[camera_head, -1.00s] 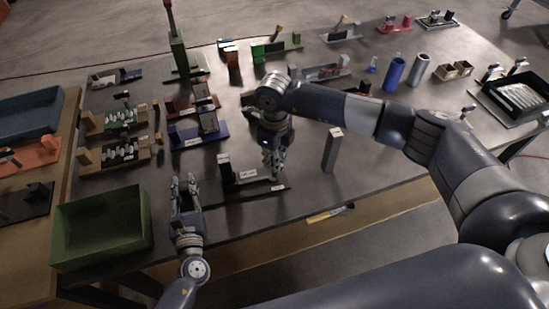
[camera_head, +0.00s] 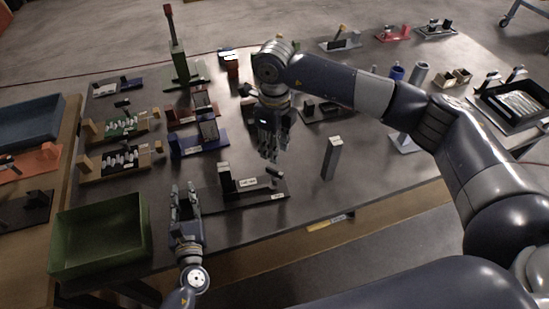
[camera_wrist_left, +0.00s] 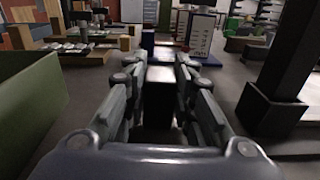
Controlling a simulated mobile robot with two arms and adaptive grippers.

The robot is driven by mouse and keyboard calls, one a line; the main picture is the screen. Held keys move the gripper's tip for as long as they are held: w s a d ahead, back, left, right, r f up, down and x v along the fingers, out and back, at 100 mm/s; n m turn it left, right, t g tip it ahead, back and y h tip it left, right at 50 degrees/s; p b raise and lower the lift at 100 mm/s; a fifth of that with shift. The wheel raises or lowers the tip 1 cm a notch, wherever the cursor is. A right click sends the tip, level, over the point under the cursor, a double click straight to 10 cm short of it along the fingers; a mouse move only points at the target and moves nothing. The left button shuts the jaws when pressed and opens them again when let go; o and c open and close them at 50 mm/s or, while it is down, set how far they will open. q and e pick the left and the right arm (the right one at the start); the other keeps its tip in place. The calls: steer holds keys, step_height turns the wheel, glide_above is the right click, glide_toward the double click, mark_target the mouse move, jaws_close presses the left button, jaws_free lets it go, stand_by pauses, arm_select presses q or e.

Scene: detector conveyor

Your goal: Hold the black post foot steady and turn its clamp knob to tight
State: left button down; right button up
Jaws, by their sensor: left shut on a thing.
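The black post foot (camera_head: 217,202) is a flat dark plate with an upright black post (camera_head: 224,177) and white labels, near the table's front edge. Its clamp knob (camera_head: 275,173), a dark handle, shows at the plate's right end. My left gripper (camera_head: 184,192) is shut at the plate's left end. In the left wrist view a dark block (camera_wrist_left: 158,112) sits between its fingers, and the post (camera_wrist_left: 283,85) stands at the right. My right gripper (camera_head: 275,153) hangs just above and behind the knob, apart from it, with its fingers apart. Its grip area is small in view.
A green bin (camera_head: 100,235) stands at the left front. A grey upright block (camera_head: 331,158) stands to the right of the foot. A blue stand (camera_head: 200,142) and several other fixtures lie behind.

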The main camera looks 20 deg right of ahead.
mark_target(274, 170)
steer(key=shift+r, duration=1.55)
steer(key=shift+f, duration=0.15)
step_height(274, 170, down, 12)
steer(key=shift+r, duration=0.1)
jaws_close()
